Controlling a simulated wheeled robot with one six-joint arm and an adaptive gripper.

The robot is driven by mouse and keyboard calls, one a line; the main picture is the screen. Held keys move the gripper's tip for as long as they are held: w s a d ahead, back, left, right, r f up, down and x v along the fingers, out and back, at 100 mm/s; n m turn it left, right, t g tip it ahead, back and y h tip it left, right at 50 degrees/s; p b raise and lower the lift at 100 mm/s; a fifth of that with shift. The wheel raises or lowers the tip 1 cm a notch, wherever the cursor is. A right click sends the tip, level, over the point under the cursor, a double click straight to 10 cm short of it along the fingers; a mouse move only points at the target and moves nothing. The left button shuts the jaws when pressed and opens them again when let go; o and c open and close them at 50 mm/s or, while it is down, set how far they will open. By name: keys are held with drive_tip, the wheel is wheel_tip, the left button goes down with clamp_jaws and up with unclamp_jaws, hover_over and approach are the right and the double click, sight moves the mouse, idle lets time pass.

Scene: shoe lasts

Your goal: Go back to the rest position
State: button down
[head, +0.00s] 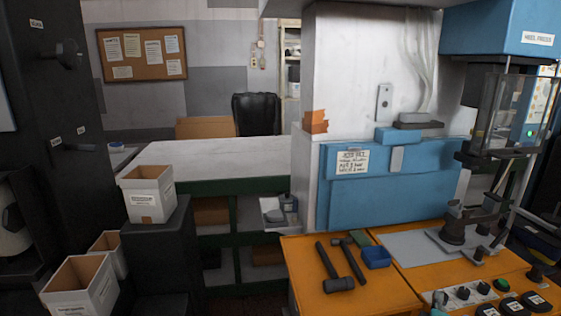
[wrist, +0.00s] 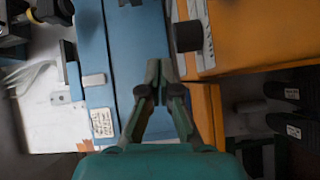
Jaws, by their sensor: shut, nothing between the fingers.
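My gripper (wrist: 160,72) is in the wrist view, with its two fingers brought together at the tips and nothing between them. It is in front of the blue machine panel (wrist: 122,50) and the orange bench (wrist: 232,35). I cannot tell how far its tips are from either one. The gripper does not show in the head view. No shoe last can be made out clearly in either view.
In the head view, the orange bench (head: 310,290) bears hammers (head: 335,270), a blue tray (head: 376,257) and a press fixture (head: 460,228). A blue heel press (head: 500,30) stands at right. White boxes (head: 147,194) are at left. A long white table (head: 215,158) lies behind, its top clear.

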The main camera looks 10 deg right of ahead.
drive_tip(key=s+a+f+m+t+y, duration=0.1)
drive_tip(key=s+a+f+y, duration=0.1)
drive_tip(key=s+a+f, duration=0.35)
drive_tip(key=s+a+f+m+y, duration=0.1)
drive_tip(key=s+a+f+y, duration=0.15)
drive_tip(key=s+a, duration=0.65)
drive_tip(key=s+a+f+m+t+y, duration=0.1)
drive_tip(key=s+a+f+y, duration=0.1)
drive_tip(key=s+a+f, duration=0.4)
drive_tip(key=s+a+r+m+y, duration=0.1)
drive_tip(key=s+a+r, duration=0.3)
drive_tip(key=s, duration=0.5)
drive_tip(key=s+a+r+m+y, duration=0.2)
drive_tip(key=s+a+r+m, duration=0.1)
drive_tip(key=s, duration=0.7)
drive_tip(key=s+a+r+m+g+y, duration=0.1)
drive_tip(key=s+a+r+m, duration=0.1)
drive_tip(key=s+a+r, duration=0.3)
drive_tip(key=shift+f+v, duration=0.3)
drive_tip(key=shift+v, duration=1.85)
drive_tip(key=shift+a, duration=0.1)
